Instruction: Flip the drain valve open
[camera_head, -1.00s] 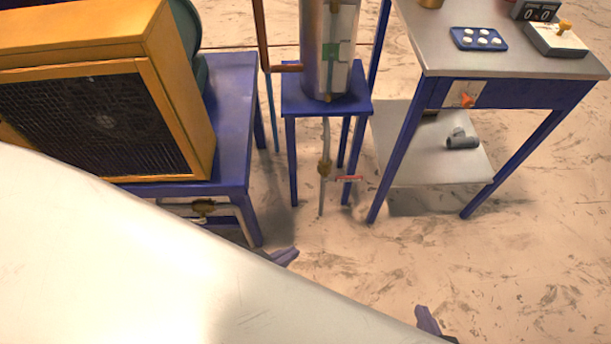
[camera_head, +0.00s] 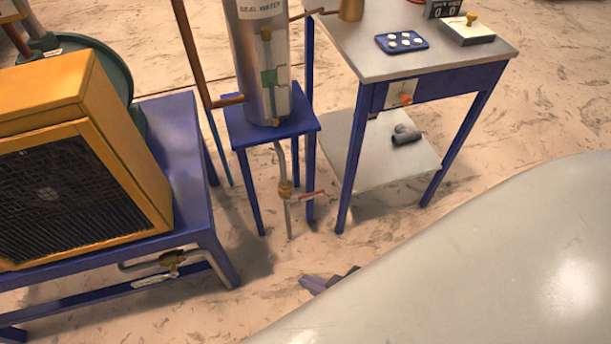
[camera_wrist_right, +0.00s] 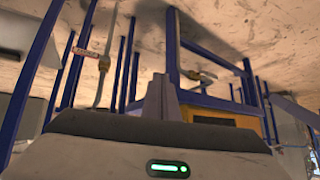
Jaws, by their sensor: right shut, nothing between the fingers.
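A brass valve (camera_head: 286,190) with a red lever (camera_head: 306,195) sits on the thin pipe below the steel tank. The lever sticks out roughly sideways to the right. The valve body also shows in the right wrist view (camera_wrist_right: 104,63), with its lever (camera_wrist_right: 86,52) beside it. A second brass valve (camera_head: 172,258) is on a pipe under the yellow-housed machine; it also shows in the wrist view (camera_wrist_right: 200,76). No label shows which is the drain valve. My right gripper (camera_head: 328,280) is shut and empty, below and right of the red lever, apart from it. My left gripper is out of view.
The steel tank (camera_head: 262,75) stands on a blue stand (camera_head: 235,120). The yellow housing (camera_head: 115,150) sits on a blue frame (camera_head: 190,150) at left. A grey-topped table (camera_head: 400,65) with a lower shelf (camera_head: 365,165) stands at right. Floor between them is open. My arm covers the lower right.

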